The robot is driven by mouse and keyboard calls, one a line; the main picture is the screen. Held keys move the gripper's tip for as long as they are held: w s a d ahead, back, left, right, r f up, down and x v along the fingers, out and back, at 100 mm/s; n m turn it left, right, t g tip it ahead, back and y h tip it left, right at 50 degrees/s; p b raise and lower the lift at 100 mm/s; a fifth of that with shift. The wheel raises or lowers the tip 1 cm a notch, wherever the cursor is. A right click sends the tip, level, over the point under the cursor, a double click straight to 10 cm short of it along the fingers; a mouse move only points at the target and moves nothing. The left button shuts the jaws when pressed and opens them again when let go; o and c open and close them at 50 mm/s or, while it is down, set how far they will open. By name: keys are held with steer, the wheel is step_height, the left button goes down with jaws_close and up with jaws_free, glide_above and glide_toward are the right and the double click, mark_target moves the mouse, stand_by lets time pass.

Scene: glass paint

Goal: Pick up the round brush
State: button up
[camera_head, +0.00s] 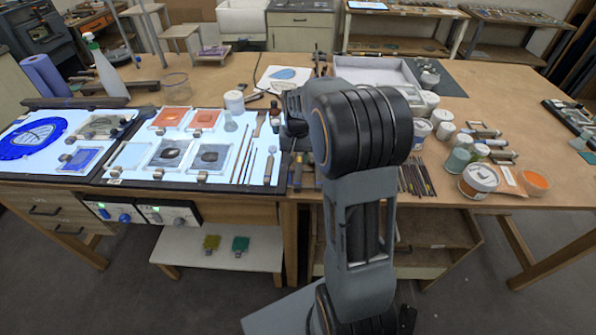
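Several thin brushes or tools lie on the lit panel (215,179), among them a slim one (243,158) and a thicker-handled one (269,167). A row of thin dark-handled brushes (416,179) lies on the wooden table just right of my arm. I cannot tell which one is the round brush. My arm rises through the middle of the picture and covers part of the table. Its wrist end shows dark at the left of the elbow. My gripper's fingertips cannot be made out, and I see nothing clearly held.
Glass pieces in orange and grey lie on the lit panel. White jars and a paint tub (478,181) crowd the table to the right, near an orange dish (533,181). A spray bottle (104,68) stands back left. Bare wood shows at the right front.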

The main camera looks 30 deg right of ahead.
mark_target(298, 169)
steer(key=shift+s+d+f+p, duration=0.15)
steer(key=shift+f+p, duration=0.3)
steer(key=shift+f, duration=1.9)
jaws_close()
